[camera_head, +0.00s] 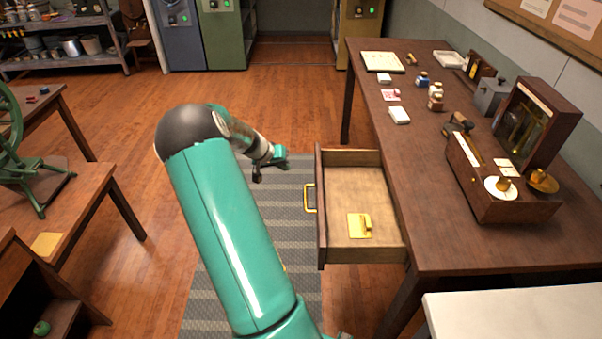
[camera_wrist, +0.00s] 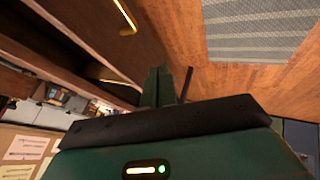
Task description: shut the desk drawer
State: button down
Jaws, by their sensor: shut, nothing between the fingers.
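The desk drawer (camera_head: 363,195) is pulled well out from the left side of the dark wooden desk (camera_head: 440,215). Its front panel carries a brass handle (camera_head: 309,198), which also shows at the top of the wrist view (camera_wrist: 126,14). A small brass piece (camera_head: 359,225) lies inside the drawer. My gripper (camera_head: 268,174) is left of the drawer front, apart from the handle, above the striped mat. In the wrist view my gripper (camera_wrist: 174,84) is seen from behind with its fingers together and empty. My teal arm covers part of the floor and mat.
A balance scale in a wooden case (camera_head: 515,145), bottles (camera_head: 435,97) and papers stand on the desk. A grey striped mat (camera_head: 300,290) lies on the floor. Wooden tables (camera_head: 85,205) stand at the left, and a white surface (camera_head: 515,315) is at front right.

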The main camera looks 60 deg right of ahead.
jog(key=s+d+f, duration=0.6)
jog(key=d+f, duration=0.1)
jog(key=shift+f, duration=0.35)
jog(key=shift+s, duration=0.1)
send_over(364, 187)
dwell(0.7)
dwell(0.3)
